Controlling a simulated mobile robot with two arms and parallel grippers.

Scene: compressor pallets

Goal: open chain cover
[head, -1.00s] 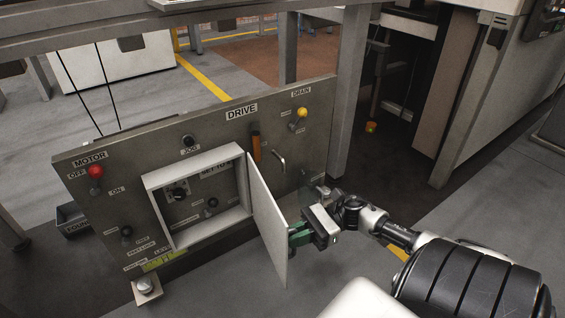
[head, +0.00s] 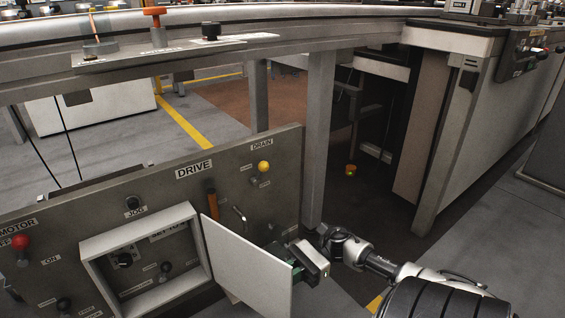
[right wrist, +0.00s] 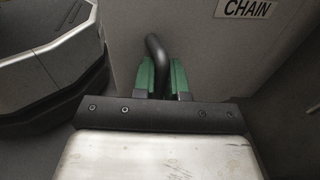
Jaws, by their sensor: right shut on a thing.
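The chain cover (head: 250,262) is a flat pale door hinged on the right side of a shallow box (head: 190,222) on the grey drive panel. It stands open, swung out to the right, and the controls inside the box are exposed. My right gripper (head: 280,256) is behind the door, on its outer face. In the right wrist view, the green fingers of my right gripper (right wrist: 161,78) are shut on a bent black handle (right wrist: 156,55), beside a CHAIN label (right wrist: 247,8) on the cover (right wrist: 220,55). My left gripper is not in view.
The drive panel (head: 225,170) carries a red motor knob (head: 20,242), a black jog knob (head: 132,203), an orange lever (head: 212,204) and a yellow drain knob (head: 264,167). A metal post (head: 317,140) stands right of the panel. A conveyor rail (head: 250,50) runs above it.

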